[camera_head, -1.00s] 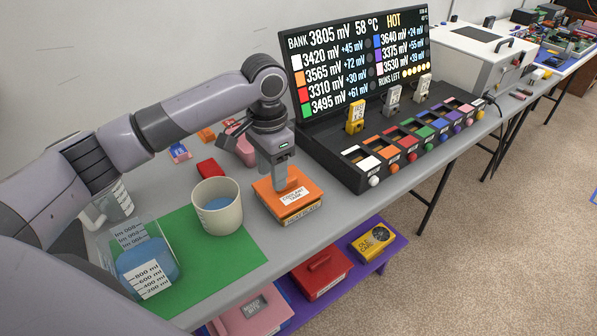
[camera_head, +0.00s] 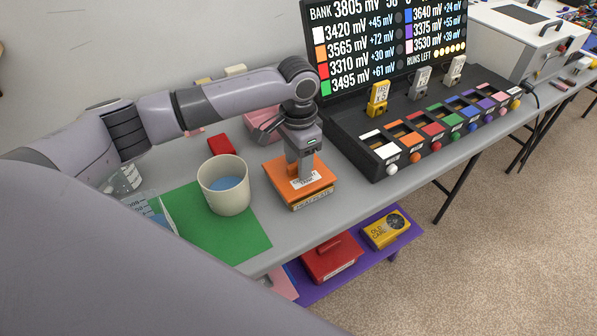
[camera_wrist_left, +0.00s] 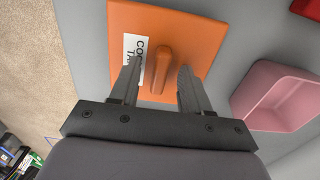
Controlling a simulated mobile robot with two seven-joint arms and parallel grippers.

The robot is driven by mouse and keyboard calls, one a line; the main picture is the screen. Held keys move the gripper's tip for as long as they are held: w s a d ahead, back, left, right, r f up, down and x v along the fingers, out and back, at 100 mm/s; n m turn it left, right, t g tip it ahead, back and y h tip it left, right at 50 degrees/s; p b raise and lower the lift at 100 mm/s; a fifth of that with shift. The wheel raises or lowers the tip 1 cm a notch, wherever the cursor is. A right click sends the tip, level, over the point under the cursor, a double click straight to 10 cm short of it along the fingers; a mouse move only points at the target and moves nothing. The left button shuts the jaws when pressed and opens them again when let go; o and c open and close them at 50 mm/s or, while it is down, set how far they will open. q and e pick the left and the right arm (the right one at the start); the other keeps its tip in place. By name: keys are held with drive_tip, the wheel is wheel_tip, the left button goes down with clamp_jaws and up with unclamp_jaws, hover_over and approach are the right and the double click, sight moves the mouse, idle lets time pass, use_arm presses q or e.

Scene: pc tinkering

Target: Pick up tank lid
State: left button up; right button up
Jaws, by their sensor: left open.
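The orange tank lid (camera_head: 318,181) lies flat on a box-shaped coolant tank (camera_head: 313,202) on the grey bench, in the middle of the head view. The lid has a white label and a raised orange handle (camera_wrist_left: 162,70), seen in the left wrist view. My left gripper (camera_head: 300,176) points down over the lid. In the left wrist view its two fingers (camera_wrist_left: 158,80) are open, one on each side of the handle, with gaps visible. My right gripper is not clearly seen.
A beige cup (camera_head: 224,190) of blue liquid stands left of the tank on a green mat (camera_head: 240,240). A pink bin (camera_head: 262,122) and red block (camera_head: 221,144) lie behind. The battery console (camera_head: 372,150) stands close on the right.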

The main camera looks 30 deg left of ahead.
use_arm(q)
clamp_jaws()
drive_tip(key=shift+r, duration=0.1)
